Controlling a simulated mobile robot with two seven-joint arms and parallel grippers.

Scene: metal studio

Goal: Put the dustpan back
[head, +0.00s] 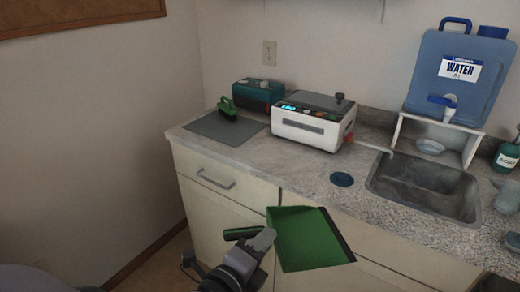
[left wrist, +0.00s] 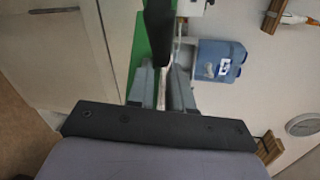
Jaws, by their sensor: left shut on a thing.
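The green dustpan (head: 308,240) has a dark front edge and hangs in front of the counter's cabinets in the head view. My left gripper (head: 262,240) is shut on its handle (head: 240,233), at the dustpan's left side. In the left wrist view the fingers (left wrist: 163,88) close around the dark handle (left wrist: 158,35), with part of the green pan (left wrist: 139,50) behind it. A green hand brush-like object (head: 227,107) rests on a grey mat (head: 222,128) at the counter's left end. My right gripper is not in view.
The counter (head: 300,172) holds a white device (head: 308,125), a teal box (head: 258,94), a round blue item (head: 342,179) and a sink (head: 425,190). A blue water container (head: 455,75) stands on a white stand. The mat's front part is clear.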

